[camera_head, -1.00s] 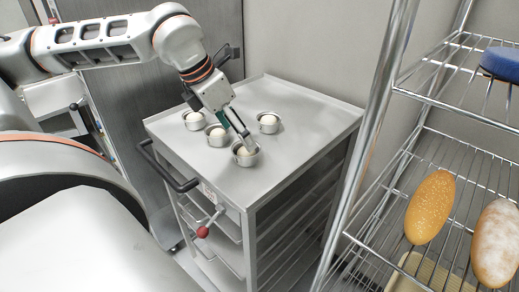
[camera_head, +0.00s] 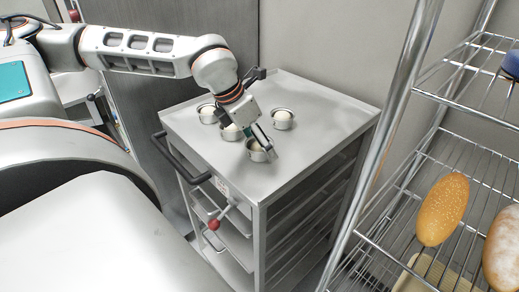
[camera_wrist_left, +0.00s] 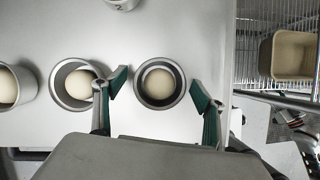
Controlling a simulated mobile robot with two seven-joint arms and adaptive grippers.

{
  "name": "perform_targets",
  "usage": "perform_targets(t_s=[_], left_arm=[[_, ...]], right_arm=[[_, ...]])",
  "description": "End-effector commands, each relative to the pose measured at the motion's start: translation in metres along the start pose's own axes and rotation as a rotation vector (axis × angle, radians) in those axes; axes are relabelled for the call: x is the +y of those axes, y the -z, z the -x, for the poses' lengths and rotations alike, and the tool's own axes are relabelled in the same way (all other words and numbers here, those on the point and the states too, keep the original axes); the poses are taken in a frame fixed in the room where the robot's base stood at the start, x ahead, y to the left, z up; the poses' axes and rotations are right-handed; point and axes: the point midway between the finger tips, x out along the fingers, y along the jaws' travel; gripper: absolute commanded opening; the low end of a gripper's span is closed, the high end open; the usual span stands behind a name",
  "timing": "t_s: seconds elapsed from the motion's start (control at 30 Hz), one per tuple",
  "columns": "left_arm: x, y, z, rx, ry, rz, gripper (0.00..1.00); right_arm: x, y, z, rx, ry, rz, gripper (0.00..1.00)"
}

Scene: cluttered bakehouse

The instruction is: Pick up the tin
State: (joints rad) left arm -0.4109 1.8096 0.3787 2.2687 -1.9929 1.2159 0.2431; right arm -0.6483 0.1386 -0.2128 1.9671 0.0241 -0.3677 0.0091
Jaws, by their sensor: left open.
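Several small round metal tins, each with a pale dough ball in it, stand on the trolley top. The nearest tin (camera_head: 256,155) is at my left gripper (camera_head: 262,147), whose fingers are low beside it. In the left wrist view this tin (camera_wrist_left: 160,101) lies between the two open, green-padded fingers of the left gripper (camera_wrist_left: 160,88), with a gap on both sides. A second tin (camera_wrist_left: 61,93) stands close outside the left finger, and a third tin (camera_wrist_left: 24,88) is cut by the left edge. The back-right tin (camera_head: 282,124) stands apart. My right gripper is out of view.
The steel trolley (camera_head: 320,112) has a dark handle (camera_head: 180,160) on its left side. A wire rack (camera_head: 415,185) with loaves (camera_head: 443,208) stands close on the right. The right part of the trolley top is clear.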

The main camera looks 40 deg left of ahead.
Motion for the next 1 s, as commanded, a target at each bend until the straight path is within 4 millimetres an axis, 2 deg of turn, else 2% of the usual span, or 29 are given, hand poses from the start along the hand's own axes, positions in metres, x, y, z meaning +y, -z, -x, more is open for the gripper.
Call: perform_targets(t_s=[0.37, 0.5, 0.53, 1.0], left_arm=[[-0.0001, 0.0001, -0.0051, 0.000, 0.000, 0.000, 0.71], [-0.0001, 0.0002, -0.0051, 0.000, 0.000, 0.000, 0.34], [-0.0001, 0.0002, -0.0051, 0.000, 0.000, 0.000, 0.30], [0.0000, -0.0017, -0.0015, -0.001, -0.001, 0.000, 0.30]], right_arm=[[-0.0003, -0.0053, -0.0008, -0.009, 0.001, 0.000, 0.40], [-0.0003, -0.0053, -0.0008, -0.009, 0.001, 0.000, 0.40], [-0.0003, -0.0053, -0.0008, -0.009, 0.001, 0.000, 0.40], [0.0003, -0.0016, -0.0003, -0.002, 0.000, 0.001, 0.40]])
